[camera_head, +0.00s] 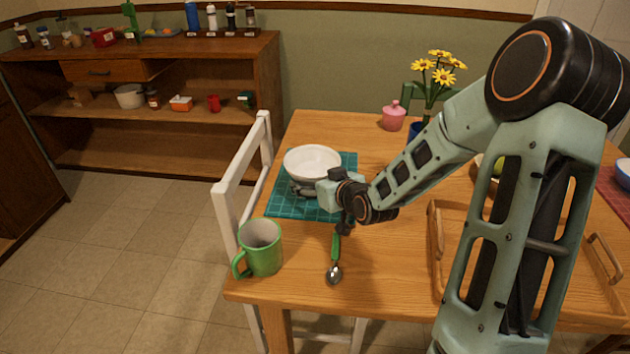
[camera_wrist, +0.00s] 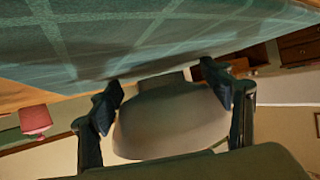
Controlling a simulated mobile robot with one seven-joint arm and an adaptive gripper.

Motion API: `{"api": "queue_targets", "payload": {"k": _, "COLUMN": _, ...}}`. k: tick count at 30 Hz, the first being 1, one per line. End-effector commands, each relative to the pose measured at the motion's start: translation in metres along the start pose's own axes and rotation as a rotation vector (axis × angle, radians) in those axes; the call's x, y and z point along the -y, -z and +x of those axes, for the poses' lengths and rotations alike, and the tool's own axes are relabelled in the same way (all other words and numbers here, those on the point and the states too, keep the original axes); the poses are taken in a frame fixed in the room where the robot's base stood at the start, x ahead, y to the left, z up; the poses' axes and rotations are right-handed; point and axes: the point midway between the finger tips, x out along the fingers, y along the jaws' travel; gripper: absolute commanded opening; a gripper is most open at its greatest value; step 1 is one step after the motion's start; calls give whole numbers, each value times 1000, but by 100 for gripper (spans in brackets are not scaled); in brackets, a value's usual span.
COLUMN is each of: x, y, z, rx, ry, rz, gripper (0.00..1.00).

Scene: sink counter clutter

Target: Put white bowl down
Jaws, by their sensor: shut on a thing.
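The white bowl (camera_head: 312,162) is over the teal placemat (camera_head: 349,163) on the wooden table in the head view. My gripper (camera_head: 305,190) is at the bowl's near side, partly hidden behind my wrist. In the wrist view, the fingers of my gripper (camera_wrist: 170,98) are on either side of the bowl (camera_wrist: 170,125), and it is held between them. The placemat (camera_wrist: 110,40) is close to the bowl there. I cannot tell whether the bowl touches the mat.
A green mug (camera_head: 262,249) stands at the table's near left corner, and a spoon with a green handle (camera_head: 335,262) lies nearby. A wooden tray (camera_head: 437,245) is to the right, partly behind my arm. A pink jar (camera_head: 393,117) stands at the back. A white chair (camera_head: 232,190) is at the left edge.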

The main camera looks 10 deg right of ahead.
Motion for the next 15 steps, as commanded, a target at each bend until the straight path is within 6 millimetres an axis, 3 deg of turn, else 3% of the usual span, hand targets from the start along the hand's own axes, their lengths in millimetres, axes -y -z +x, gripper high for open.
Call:
{"api": "queue_targets", "payload": {"k": 4, "x": 0, "y": -2, "z": 1, "rx": 0, "ry": 0, "rz": -1, "gripper": 36}}
{"api": "queue_targets", "payload": {"k": 5, "x": 0, "y": -3, "z": 1, "rx": 4, "ry": 0, "rz": 0, "gripper": 73}}
{"api": "queue_targets", "payload": {"k": 9, "x": 0, "y": -4, "z": 1, "rx": 5, "ry": 1, "rz": 1, "gripper": 89}}
{"api": "queue_targets", "payload": {"k": 15, "x": 0, "y": -4, "z": 1, "rx": 5, "ry": 1, "rz": 1, "gripper": 90}}
